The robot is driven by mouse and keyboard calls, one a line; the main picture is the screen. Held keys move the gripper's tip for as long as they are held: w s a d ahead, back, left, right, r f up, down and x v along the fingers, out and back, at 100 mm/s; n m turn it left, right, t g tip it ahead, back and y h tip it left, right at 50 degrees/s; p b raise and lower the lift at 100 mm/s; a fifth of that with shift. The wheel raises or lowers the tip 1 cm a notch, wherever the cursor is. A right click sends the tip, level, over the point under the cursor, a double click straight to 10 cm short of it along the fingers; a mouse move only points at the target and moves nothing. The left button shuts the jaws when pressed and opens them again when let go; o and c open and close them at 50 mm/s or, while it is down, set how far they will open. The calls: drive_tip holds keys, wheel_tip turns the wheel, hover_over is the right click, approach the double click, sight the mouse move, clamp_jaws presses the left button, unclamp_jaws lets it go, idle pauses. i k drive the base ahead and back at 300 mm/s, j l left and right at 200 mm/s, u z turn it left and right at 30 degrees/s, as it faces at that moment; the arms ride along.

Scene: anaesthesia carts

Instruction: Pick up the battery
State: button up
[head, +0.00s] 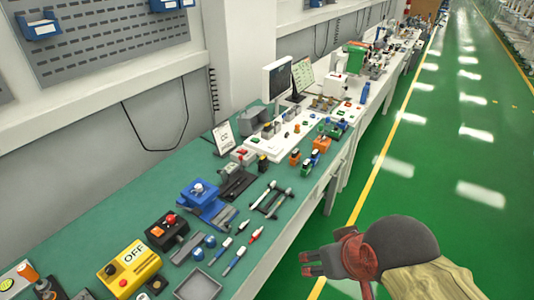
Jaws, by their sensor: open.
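My gripper (304,264) is at the lower right of the head view, over the green floor beside the bench. Its red-tipped fingers point left, toward the bench, and are apart and empty. I cannot single out the battery for certain. A small dark upright piece with a yellowish part (262,162) stands near the middle of the bench and may be it, but it is too small to tell. The gripper is well clear of it and touches nothing on the bench.
The long green-topped bench (110,208) runs along the wall. On it are a yellow OFF box (130,268), a blue device (203,200), a grey tray (198,287), a monitor (278,78) and several tools. The green floor (420,180) to the right is clear.

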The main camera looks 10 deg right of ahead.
sight(263, 165)
drive_tip(key=i+u, duration=0.1)
drive_tip(key=u, duration=0.45)
drive_tip(key=i+l+u, duration=0.4)
drive_tip(key=l, duration=0.2)
drive_tip(key=i+l+u, duration=0.1)
drive_tip(key=l+u, duration=0.15)
drive_tip(key=i+l+u, duration=0.2)
drive_tip(key=l, duration=0.3)
drive_tip(key=i+l, duration=0.1)
drive_tip(key=l, duration=0.4)
drive_tip(key=i+l, duration=0.1)
drive_tip(key=l, duration=0.4)
